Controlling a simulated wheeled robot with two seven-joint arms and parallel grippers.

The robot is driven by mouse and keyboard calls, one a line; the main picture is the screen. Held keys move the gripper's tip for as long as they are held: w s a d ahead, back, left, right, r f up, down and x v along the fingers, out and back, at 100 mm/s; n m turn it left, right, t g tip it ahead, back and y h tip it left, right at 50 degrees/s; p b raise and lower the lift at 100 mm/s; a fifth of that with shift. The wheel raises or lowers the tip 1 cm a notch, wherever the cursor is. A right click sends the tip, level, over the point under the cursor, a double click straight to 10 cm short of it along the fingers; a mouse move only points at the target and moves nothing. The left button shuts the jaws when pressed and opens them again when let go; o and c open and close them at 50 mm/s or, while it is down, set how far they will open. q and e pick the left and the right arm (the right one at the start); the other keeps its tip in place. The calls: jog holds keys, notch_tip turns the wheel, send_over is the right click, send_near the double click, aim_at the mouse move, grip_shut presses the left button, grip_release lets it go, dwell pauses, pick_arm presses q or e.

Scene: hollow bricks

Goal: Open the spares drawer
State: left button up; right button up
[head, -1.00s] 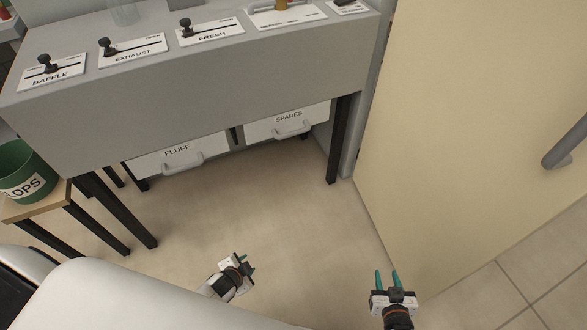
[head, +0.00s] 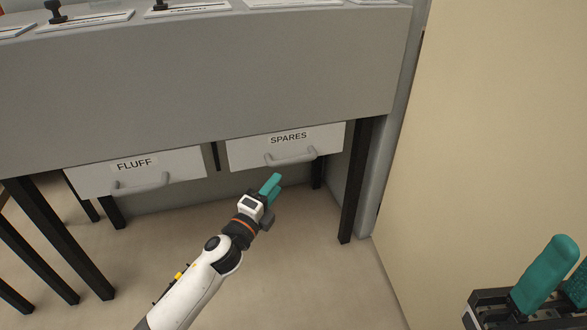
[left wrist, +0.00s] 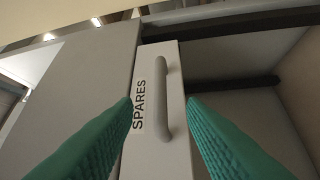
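The spares drawer (head: 250,152) is a white front with a grey bar handle (head: 291,157), under the grey bench at the middle right. It looks shut. My left gripper (head: 271,187) is just below and in front of the handle, in the head view. In the left wrist view, its two teal fingers (left wrist: 158,135) are spread apart, with the drawer's handle (left wrist: 162,98) between and beyond them. No contact with the handle shows. My right gripper (head: 565,275) is at the lower right edge, partly cut off, its teal fingers apart and empty.
The fluff drawer (head: 90,180), with its own handle, sits to the left. Black bench legs (head: 352,190) stand on both sides. A cream door or panel (head: 500,130) rises at the right. The floor (head: 300,270) below the drawers is clear.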

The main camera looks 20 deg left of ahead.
aim_at(294, 158)
pick_arm(q)
jog(key=b+x, duration=0.2)
jog(key=x, duration=0.8)
jog(key=shift+w+d, duration=0.1)
jog(key=shift+w, duration=0.25)
grip_shut()
